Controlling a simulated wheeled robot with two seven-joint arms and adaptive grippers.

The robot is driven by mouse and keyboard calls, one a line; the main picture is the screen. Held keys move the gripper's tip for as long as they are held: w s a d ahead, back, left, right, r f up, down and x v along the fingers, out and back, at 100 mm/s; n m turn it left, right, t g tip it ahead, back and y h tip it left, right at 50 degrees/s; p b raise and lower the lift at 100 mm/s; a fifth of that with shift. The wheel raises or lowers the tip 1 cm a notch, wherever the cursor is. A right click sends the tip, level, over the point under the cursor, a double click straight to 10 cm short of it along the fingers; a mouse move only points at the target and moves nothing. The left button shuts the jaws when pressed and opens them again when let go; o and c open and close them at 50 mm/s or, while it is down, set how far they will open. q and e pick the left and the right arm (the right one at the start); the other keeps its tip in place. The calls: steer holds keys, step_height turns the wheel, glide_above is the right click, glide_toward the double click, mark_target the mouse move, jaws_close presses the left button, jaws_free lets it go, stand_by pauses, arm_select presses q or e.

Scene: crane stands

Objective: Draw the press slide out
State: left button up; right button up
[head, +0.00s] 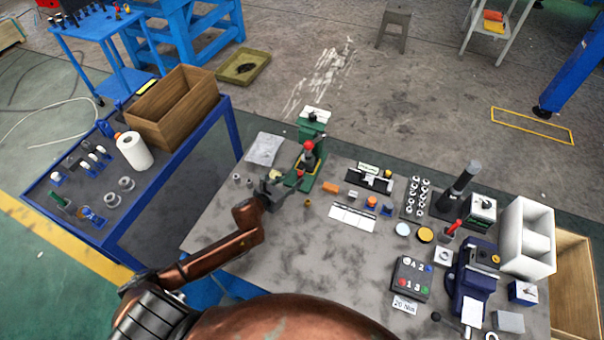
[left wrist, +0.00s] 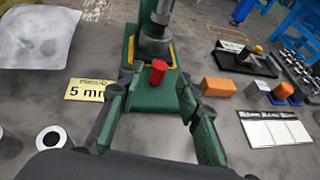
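The green press (head: 311,128) stands at the back left of the grey table, with a red ball on it in the head view. In the left wrist view its green base (left wrist: 150,97) runs toward me under a grey ram (left wrist: 154,42). A small red knob (left wrist: 158,72) stands upright at the front of the yellow-edged part, which looks like the slide. My left gripper (head: 279,184) is in front of the press. In the left wrist view my left gripper (left wrist: 156,82) is open, its fingertips on either side of the red knob with gaps showing. My right gripper is out of view.
A "5 mm" label (left wrist: 86,90) lies left of the press base. An orange block (head: 329,190), a white card strip (head: 352,217) and a black fixture (head: 370,181) lie to the right. The vise (head: 473,280) and white bin (head: 527,237) stand farther right. Open table lies in front.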

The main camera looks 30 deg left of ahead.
mark_target(299, 175)
arm_select(q)
steer(key=b+x, duration=0.1)
steer(key=x, duration=0.4)
steer(key=shift+w+f, duration=0.1)
steer(key=shift+w, duration=0.25)
steer(key=shift+c, duration=0.3)
jaws_close()
steer(key=shift+d, duration=0.1)
